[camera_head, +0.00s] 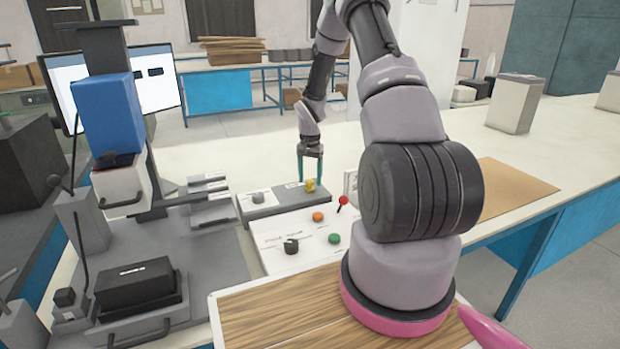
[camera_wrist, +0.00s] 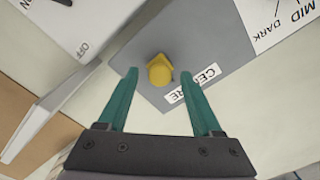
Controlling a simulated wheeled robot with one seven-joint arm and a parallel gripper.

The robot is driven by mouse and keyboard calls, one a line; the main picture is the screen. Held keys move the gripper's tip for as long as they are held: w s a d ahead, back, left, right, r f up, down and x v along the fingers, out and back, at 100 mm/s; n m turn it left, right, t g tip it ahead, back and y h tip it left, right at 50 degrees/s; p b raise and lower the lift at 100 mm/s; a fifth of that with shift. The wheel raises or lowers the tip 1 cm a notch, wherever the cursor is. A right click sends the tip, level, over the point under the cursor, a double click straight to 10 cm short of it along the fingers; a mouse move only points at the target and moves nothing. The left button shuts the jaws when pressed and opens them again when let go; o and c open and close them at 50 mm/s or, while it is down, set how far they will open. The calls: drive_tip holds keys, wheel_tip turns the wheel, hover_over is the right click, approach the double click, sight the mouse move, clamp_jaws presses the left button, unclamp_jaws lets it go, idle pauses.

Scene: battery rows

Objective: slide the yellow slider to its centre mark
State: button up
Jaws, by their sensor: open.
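The yellow slider (camera_head: 310,185) is a small knob on the grey box (camera_head: 268,207) in the head view. In the wrist view the yellow slider (camera_wrist: 160,70) sits on the grey top face, next to a white label (camera_wrist: 196,84) reading "CENTRE", partly covered by a finger. My gripper (camera_head: 311,150) is open above the slider, pointing down. In the wrist view my gripper (camera_wrist: 165,72) has its green fingers on either side of the slider, with a gap to each. I cannot tell the fingertips' exact height. The slider's track is not clearly visible.
A white panel (camera_head: 275,259) with a black knob (camera_head: 291,246), an orange button (camera_head: 318,217), a green button (camera_head: 335,238) and a red-tipped lever (camera_head: 343,201) lies in front of the grey box. A machine with a blue block (camera_head: 106,112) stands at left.

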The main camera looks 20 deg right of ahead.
drive_tip(key=shift+f, duration=0.1)
clamp_jaws()
idle(1.4)
